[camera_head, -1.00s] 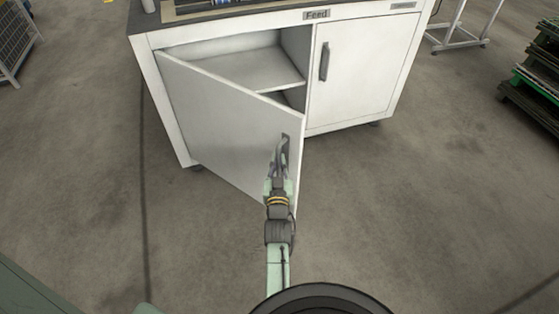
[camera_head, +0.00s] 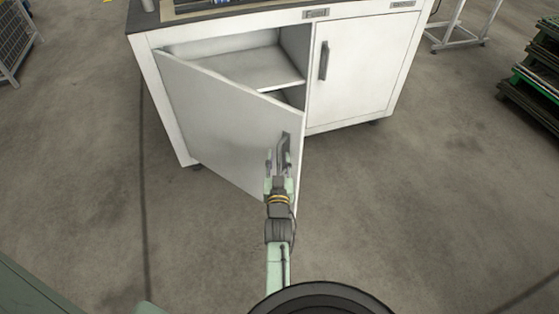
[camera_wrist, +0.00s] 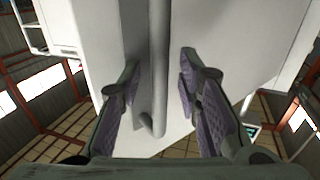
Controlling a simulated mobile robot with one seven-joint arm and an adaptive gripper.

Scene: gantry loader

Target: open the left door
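The left door (camera_head: 217,118) of the white cabinet is swung partly open, its free edge toward me. Its grey bar handle (camera_head: 287,148) is near that free edge. My gripper (camera_head: 278,160) is at the handle. In the wrist view, the handle (camera_wrist: 158,75) stands between the two fingers of my gripper (camera_wrist: 160,95), with a gap on each side. The fingers are open and do not appear to touch the bar. The door face (camera_wrist: 220,45) fills much of the wrist view behind the fingers.
Inside the cabinet a shelf (camera_head: 245,68) shows through the opening. The right door (camera_head: 360,70), with its own handle (camera_head: 324,60), is closed. A rack (camera_head: 535,85) stands at the far right. The floor (camera_head: 420,210) around the cabinet's front is clear.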

